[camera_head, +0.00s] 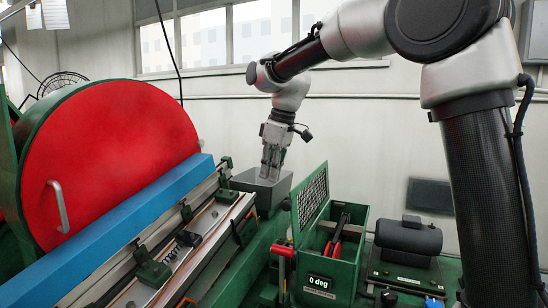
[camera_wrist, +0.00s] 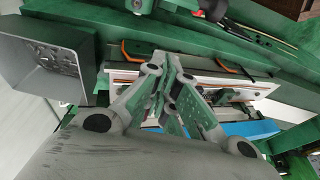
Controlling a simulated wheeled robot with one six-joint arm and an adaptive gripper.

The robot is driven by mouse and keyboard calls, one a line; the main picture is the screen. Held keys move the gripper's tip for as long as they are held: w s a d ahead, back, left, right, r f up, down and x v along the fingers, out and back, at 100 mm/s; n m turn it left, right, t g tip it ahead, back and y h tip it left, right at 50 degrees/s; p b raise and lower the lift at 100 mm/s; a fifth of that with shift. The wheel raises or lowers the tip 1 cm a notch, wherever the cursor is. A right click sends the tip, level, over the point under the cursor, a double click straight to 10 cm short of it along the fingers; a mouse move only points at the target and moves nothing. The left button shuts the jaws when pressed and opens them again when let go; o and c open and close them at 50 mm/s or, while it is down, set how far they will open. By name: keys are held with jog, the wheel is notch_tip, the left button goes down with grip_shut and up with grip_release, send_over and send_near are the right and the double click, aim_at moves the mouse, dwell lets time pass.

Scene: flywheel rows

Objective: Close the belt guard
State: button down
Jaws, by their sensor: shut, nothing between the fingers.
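A green box (camera_head: 345,272) with a raised mesh lid (camera_head: 312,200) stands right of centre in the head view; its lid is open. This looks like the belt guard, but I cannot be sure. Red-handled tools (camera_head: 337,240) lie inside, and its front display reads "0 deg". A large red disc (camera_head: 115,160) with a grey handle (camera_head: 59,206) stands upright at the left in a green rim. My gripper (camera_head: 270,176) points down, shut and empty, left of the lid and apart from it. Its fingers also show in the wrist view (camera_wrist: 175,75).
A grey bin (camera_head: 280,188) lies under my gripper in the head view and left of it in the wrist view (camera_wrist: 85,58). A blue beam (camera_head: 120,225) and a metal rail with green clamps run diagonally. A dark motor (camera_head: 408,237) sits right of the box.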

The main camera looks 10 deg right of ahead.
jog(key=s+d+f, duration=0.1)
jog(key=d+f, duration=0.1)
jog(key=shift+s+d+f, duration=0.2)
jog(key=shift+s+d, duration=0.2)
dwell(0.3)
